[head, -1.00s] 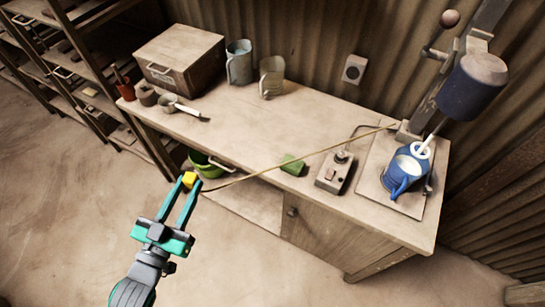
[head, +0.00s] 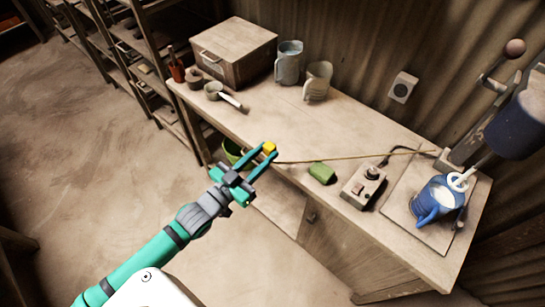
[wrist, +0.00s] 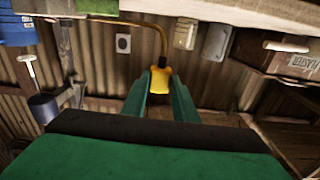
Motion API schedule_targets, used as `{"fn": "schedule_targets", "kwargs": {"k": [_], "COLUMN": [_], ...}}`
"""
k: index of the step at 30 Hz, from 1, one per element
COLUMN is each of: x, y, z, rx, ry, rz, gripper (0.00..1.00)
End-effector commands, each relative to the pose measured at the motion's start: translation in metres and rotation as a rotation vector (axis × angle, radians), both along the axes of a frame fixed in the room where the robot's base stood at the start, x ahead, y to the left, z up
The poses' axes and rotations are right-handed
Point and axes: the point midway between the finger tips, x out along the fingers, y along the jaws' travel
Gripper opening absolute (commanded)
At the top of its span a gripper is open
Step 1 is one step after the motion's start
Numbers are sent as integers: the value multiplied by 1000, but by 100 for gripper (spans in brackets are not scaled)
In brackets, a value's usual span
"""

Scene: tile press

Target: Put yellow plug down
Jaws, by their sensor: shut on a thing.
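My gripper (head: 262,154) is shut on the yellow plug (head: 270,148), which sits between the fingertips. The plug also shows in the wrist view (wrist: 160,78), with its cord rising from it. In the head view the gripper holds the plug at about the front edge of the workbench (head: 262,110); whether it is over the top or just in front I cannot tell. The thin cord (head: 345,157) runs from the plug across the bench to the press (head: 470,140) at the right.
A wall socket (head: 402,88) is on the corrugated wall. A green block (head: 321,173), a control box (head: 363,187) and a blue jug (head: 437,202) stand to the right. The bench middle is clear.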

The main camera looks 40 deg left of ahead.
Motion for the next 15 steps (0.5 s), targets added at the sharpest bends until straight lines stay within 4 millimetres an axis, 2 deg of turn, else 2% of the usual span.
{"fn": "schedule_targets", "kwargs": {"k": [1,6,10,15], "x": [12,34,46,53], "y": [2,10,14,16], "z": [-5,-35,-50,-58], "rx": [-2,-3,-1,-2], "ry": [-1,0,0,-2], "rz": [-2,-3,-3,-4], "gripper": [0,0,0,0]}}
